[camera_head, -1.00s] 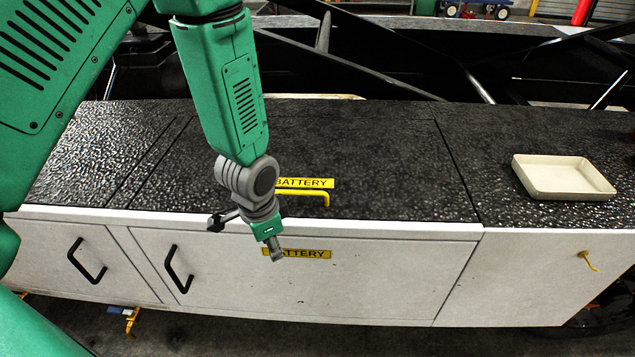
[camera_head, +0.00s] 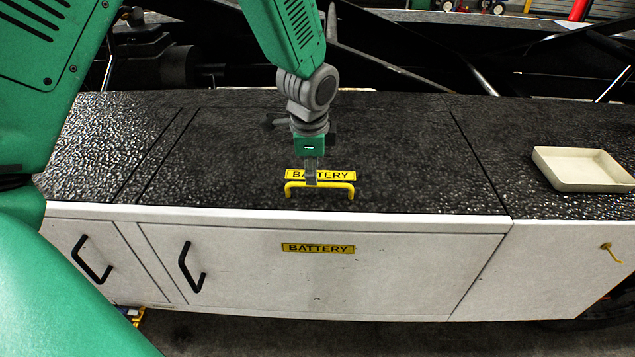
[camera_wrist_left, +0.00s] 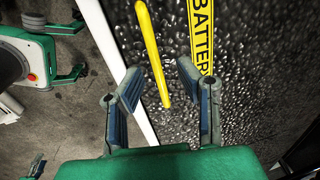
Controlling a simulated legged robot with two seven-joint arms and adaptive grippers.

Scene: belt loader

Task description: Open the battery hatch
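The battery hatch (camera_head: 230,150) is a black textured panel in the top of the white cabinet, lying flat and closed. Its yellow bar handle (camera_head: 344,185) stands near the front edge, before a yellow BATTERY label (camera_head: 342,174). My left gripper (camera_head: 311,182) points down at the handle and hides part of the label. In the left wrist view my left gripper (camera_wrist_left: 160,72) is open, with the yellow handle (camera_wrist_left: 152,50) showing between its fingers. I cannot tell whether a finger touches it.
A beige tray (camera_head: 585,185) sits on the cabinet top at the right. The front has a second BATTERY label (camera_head: 318,248), black door handles (camera_head: 190,266) and a yellow latch (camera_head: 610,252). Dark beams (camera_head: 400,60) run behind. The top around the hatch is clear.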

